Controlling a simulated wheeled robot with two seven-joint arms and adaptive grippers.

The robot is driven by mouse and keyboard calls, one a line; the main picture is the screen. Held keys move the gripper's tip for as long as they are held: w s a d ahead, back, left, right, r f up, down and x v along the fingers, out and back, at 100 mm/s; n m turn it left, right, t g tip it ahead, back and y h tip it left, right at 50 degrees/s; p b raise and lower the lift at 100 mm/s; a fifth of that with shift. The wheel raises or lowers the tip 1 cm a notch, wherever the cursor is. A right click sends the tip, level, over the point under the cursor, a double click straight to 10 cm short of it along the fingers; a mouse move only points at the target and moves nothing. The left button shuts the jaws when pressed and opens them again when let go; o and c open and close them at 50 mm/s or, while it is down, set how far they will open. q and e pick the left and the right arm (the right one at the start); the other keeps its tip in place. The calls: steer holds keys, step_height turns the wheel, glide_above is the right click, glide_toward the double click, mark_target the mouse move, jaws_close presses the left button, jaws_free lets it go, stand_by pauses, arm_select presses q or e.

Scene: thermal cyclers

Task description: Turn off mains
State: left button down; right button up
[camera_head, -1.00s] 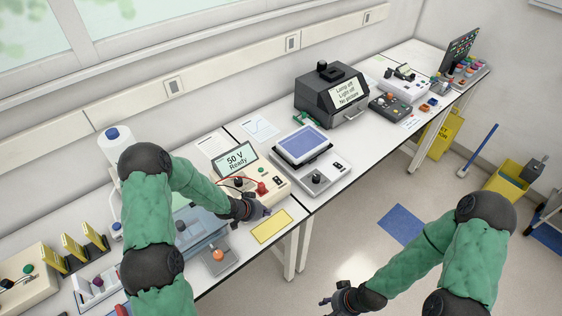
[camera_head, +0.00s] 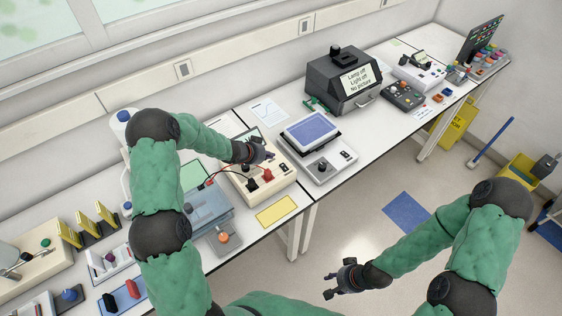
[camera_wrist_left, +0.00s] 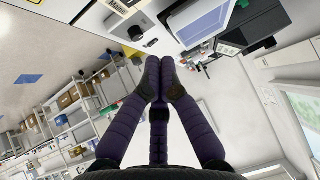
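The cream power supply (camera_head: 262,185) stands on the bench with red and black plugs and leads on its top. My left gripper (camera_head: 268,155) is above its back right part and hides much of its display. In the left wrist view, the gripper's fingers (camera_wrist_left: 159,68) are together with nothing between them. That view shows a white unit (camera_wrist_left: 155,45) with a black knob, a label reading "Mains" (camera_wrist_left: 119,5) cut by the top edge, and a blue panel (camera_wrist_left: 203,22). Whether a fingertip touches anything is unclear. My right gripper (camera_head: 330,284) is open and empty, over the floor.
A blue-topped unit (camera_head: 318,168) with a knob stands just right of the power supply. A dark imaging box (camera_head: 338,85) is behind it. A bluish gel tank (camera_head: 205,215) and a yellow card (camera_head: 277,210) are in front and left.

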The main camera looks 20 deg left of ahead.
arm_select(q)
glide_above(284, 163)
steer(key=s, duration=0.2)
steer(key=f, duration=0.3)
steer(key=f+p, duration=0.1)
steer(key=f, duration=0.2)
steer(key=shift+a+f, duration=0.2)
steer(key=shift+f, duration=0.2)
step_height(284, 163, down, 2)
steer(key=shift+a+f, duration=0.15)
steer(key=shift+f, duration=0.05)
steer(key=shift+w+a+f+p, duration=0.1)
steer(key=shift+f+p, duration=0.2)
steer(key=shift+f, duration=0.4)
steer(key=shift+a+f+b, duration=0.15)
steer(key=shift+f+b, duration=0.4)
steer(key=shift+b, duration=0.3)
steer(key=shift+r, duration=0.1)
steer(key=shift+s+d+r+b, duration=0.25)
steer(key=shift+s+d+b, duration=0.15)
steer(key=shift+d, duration=0.2)
